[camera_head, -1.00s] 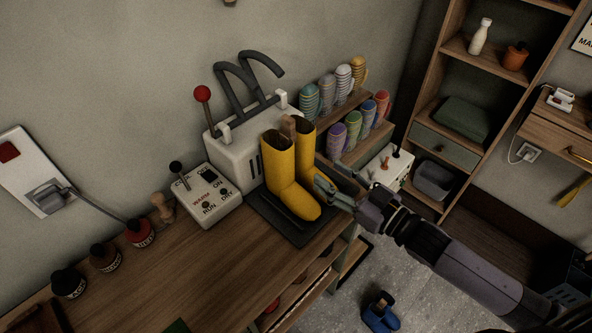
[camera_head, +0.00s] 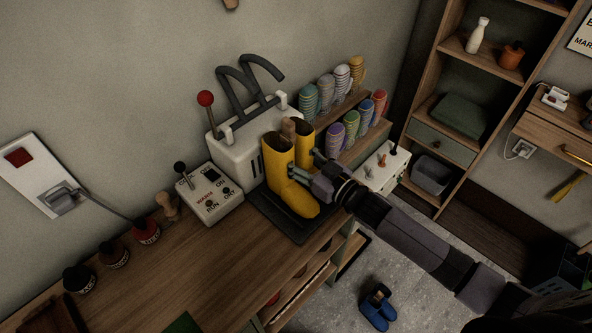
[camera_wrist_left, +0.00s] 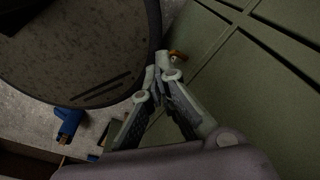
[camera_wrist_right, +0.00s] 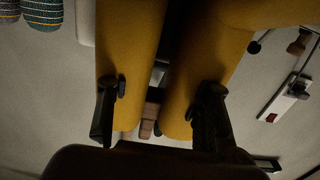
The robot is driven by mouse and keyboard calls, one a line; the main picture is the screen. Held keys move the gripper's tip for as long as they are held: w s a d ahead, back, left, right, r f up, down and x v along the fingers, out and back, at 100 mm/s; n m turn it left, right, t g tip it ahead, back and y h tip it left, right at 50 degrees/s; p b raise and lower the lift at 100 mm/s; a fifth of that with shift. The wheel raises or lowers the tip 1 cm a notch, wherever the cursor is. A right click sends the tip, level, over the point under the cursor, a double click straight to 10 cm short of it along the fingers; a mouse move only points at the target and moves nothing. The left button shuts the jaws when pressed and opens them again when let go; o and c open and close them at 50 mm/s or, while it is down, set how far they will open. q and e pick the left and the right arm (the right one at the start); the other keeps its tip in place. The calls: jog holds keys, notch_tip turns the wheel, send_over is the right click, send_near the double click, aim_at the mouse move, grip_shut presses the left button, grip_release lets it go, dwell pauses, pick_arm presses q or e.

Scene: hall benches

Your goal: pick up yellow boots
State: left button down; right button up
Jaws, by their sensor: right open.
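The yellow boots (camera_head: 280,160) stand upright side by side on a dark mat (camera_head: 262,213) on the wooden bench, toes toward the front. A brown wooden piece (camera_head: 288,130) shows at their tops. My right gripper (camera_head: 304,170) is at the boots' right side, at shaft height. In the right wrist view my right gripper (camera_wrist_right: 158,112) is open, with its fingers spread across the two boot shafts (camera_wrist_right: 132,50); whether they touch is unclear. My left gripper (camera_wrist_left: 160,78) appears only in the left wrist view, its fingers drawn together, near green panels and apart from the boots.
A white machine (camera_head: 240,155) with bent dark tubes stands right behind the boots. A control box (camera_head: 208,192) with levers is to their left. Striped rolls (camera_head: 335,138) stand on steps behind right. Another white lever box (camera_head: 383,166) is beyond my right arm. The front bench is mostly clear.

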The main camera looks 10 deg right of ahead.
jog(key=shift+s, duration=0.1)
jog(key=shift+c, duration=0.8)
grip_shut()
jog(key=shift+r, duration=0.1)
